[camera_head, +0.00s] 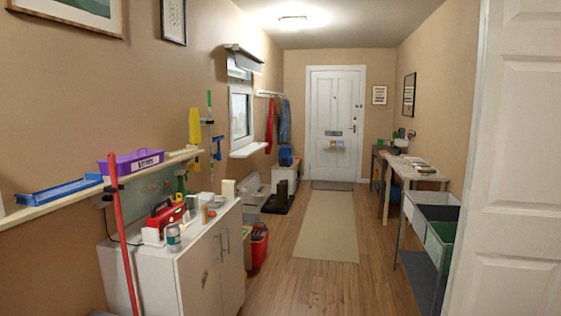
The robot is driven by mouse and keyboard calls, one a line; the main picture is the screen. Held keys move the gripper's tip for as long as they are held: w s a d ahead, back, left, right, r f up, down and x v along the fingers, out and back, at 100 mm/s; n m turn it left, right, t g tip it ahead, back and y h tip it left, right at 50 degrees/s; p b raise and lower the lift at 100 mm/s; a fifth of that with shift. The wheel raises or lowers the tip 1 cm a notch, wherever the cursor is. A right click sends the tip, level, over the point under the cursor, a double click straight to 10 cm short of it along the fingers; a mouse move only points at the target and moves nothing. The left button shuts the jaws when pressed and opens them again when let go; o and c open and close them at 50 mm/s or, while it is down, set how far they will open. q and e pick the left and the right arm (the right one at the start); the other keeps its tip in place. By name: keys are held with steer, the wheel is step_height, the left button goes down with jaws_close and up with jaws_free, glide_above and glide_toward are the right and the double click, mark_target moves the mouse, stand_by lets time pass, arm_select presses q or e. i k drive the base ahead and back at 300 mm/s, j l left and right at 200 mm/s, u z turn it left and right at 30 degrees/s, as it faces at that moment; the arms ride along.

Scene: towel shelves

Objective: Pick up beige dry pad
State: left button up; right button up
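I cannot pick out the beige dry pad for certain. A small beige upright block (228,189) stands at the back of the white cabinet (160,280) on the left, but it is too small to tell what it is. Near it on the cabinet top are a red case (165,216), a can (173,238) and several small items. Neither of my grippers is in view.
A wall shelf (50,206) holds a blue tray (65,192) and a purple box (133,162). A red pole (122,240) leans before the cabinet. Grey bins (412,218) and a table (403,170) line the right. The runner (321,225) lies clear toward the white door (336,110).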

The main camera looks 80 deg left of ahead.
mark_target(191, 148)
steer(key=u, duration=3.7)
